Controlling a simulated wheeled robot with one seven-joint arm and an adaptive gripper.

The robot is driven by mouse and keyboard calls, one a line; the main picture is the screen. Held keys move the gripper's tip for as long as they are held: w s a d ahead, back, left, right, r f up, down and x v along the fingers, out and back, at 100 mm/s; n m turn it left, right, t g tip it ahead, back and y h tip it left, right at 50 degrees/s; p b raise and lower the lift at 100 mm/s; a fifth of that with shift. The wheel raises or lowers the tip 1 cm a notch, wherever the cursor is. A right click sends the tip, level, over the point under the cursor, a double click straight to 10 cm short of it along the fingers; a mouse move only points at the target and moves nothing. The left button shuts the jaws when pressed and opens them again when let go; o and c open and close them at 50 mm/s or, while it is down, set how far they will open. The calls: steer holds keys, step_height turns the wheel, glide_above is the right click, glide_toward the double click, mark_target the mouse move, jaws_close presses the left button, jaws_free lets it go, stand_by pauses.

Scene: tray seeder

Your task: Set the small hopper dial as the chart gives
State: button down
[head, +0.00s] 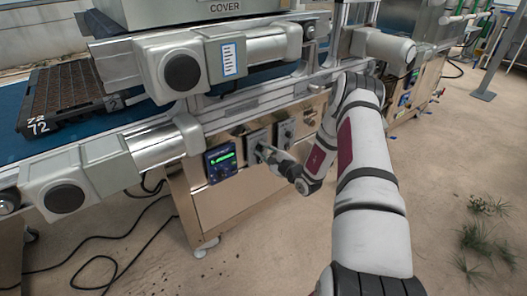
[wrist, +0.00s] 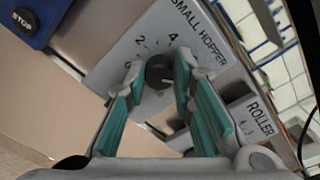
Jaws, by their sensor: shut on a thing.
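The small hopper dial (wrist: 160,72) is a round black knob with a short pale mark, on a grey plate (wrist: 112,72) printed SMALL HOPPER. Digits 2 and 4 show above it; others are partly covered by the fingers. I cannot tell which digit the mark points to. My gripper (wrist: 159,69) has its two green-padded fingers shut on the knob, one on each side. In the head view my gripper (head: 265,153) is at the panel and hides the dial. A white chart label with blue edging (head: 229,59) is on the machine above; its text is too small to read.
A ROLLER plate (wrist: 253,116) lies right of the dial, and a blue STOP box (wrist: 30,20) is at upper left. The head view shows a lit display box (head: 220,162) left of my gripper, and a tray marked 72 (head: 65,95) on the belt.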

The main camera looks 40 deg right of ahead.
steer(key=shift+f, duration=0.1)
steer(key=c, duration=1.4)
jaws_free()
steer(key=shift+o, duration=0.2)
steer(key=s, duration=1.2)
steer(key=shift+d+r, duration=0.3)
steer(key=shift+r, duration=0.1)
